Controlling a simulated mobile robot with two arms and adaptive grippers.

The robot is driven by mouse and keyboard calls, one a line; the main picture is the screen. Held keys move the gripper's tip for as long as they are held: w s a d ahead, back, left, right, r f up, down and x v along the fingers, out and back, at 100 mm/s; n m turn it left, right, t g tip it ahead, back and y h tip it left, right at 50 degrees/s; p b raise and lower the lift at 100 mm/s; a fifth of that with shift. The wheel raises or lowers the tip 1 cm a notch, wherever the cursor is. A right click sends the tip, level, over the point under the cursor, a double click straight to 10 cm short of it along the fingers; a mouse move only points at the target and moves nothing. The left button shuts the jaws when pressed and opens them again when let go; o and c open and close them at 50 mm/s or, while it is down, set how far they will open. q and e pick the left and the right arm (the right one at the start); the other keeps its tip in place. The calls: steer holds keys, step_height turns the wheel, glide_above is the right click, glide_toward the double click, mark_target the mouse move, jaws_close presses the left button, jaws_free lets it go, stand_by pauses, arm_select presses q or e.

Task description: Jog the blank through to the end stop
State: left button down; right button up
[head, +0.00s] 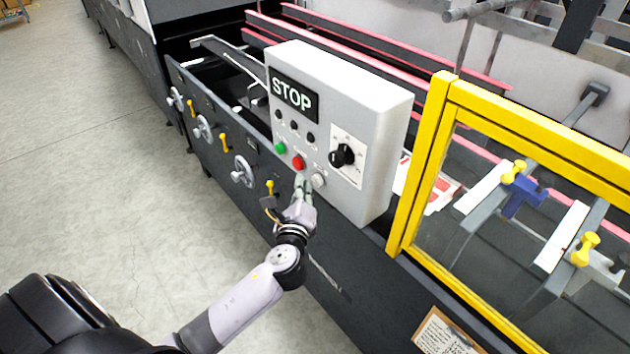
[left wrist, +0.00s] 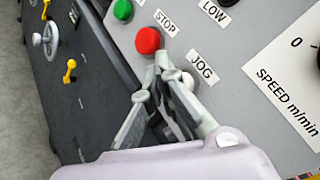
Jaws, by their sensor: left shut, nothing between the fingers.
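The grey control box (head: 335,125) carries a green button (head: 280,148), a red STOP button (head: 298,162) and a whitish JOG button (head: 318,181). My left gripper (head: 300,180) is shut and empty at the panel face, just below the red button. In the left wrist view, its fingertips (left wrist: 164,62) lie between the red button (left wrist: 148,41) and the JOG button (left wrist: 187,80), which one finger partly covers. I cannot tell whether they touch the panel. A red and white blank (head: 440,192) lies behind the box, partly hidden. I cannot make out the end stop. My right gripper is not in view.
A yellow-framed clear guard (head: 420,165) stands right of the box. Behind it are yellow knobs (head: 586,249) and a blue block (head: 524,199). A black speed dial (head: 341,156) is on the panel. Handwheels (head: 243,171) line the machine's side. The floor at left is clear.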

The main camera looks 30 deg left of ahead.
arm_select(q)
steer(key=shift+s+a, duration=0.1)
steer(key=shift+s, duration=0.15)
steer(key=s, duration=0.1)
steer(key=s+a, duration=0.1)
steer(key=s, duration=0.1)
steer(key=s+a, duration=0.1)
steer(key=shift+s, duration=0.3)
stand_by(0.6)
